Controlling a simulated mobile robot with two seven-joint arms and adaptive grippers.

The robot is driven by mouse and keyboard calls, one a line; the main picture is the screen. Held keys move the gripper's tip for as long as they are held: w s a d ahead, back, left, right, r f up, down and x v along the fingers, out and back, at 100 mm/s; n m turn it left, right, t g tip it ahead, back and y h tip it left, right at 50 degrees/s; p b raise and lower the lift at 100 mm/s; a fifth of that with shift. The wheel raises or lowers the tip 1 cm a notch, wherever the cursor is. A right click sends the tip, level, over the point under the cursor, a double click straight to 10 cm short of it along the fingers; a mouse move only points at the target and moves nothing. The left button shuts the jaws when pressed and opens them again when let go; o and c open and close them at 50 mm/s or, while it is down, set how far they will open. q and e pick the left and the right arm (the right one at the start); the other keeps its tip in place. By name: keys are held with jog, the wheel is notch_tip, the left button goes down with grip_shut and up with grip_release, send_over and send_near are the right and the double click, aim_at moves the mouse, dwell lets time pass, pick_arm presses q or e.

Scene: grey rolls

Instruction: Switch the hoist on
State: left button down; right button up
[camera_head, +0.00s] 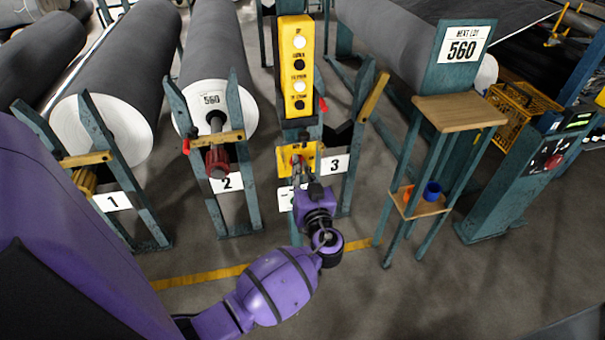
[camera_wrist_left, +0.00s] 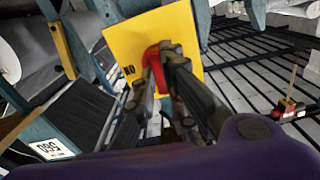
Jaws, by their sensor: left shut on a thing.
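The yellow hoist control box (camera_head: 297,70) with several black and white buttons stands upright on a teal post in the middle of the head view. Below it is a yellow switch plate (camera_head: 310,152), which also shows in the left wrist view (camera_wrist_left: 178,32). A red switch handle (camera_wrist_left: 152,66) sits on this plate. My left gripper (camera_head: 299,165) is at the plate, and in the wrist view its fingers are shut on the red handle. The fingers hide part of the handle and of the plate's lettering. My right gripper is not in view.
Grey rolls (camera_head: 125,60) lie on teal stands at the left, with number signs 1, 2 and 3. A small wooden-topped stand (camera_head: 460,110) holds a blue cup (camera_head: 432,191) at the right. A teal console (camera_head: 520,180) stands further right. The near floor is clear.

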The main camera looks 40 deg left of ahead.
pick_arm(q)
jog(key=m, duration=1.6)
jog(key=shift+w+d+f+m+b, duration=0.25)
jog(key=shift+w+f+m+b, duration=0.05)
jog(key=shift+f+m, duration=0.1)
dwell(0.3)
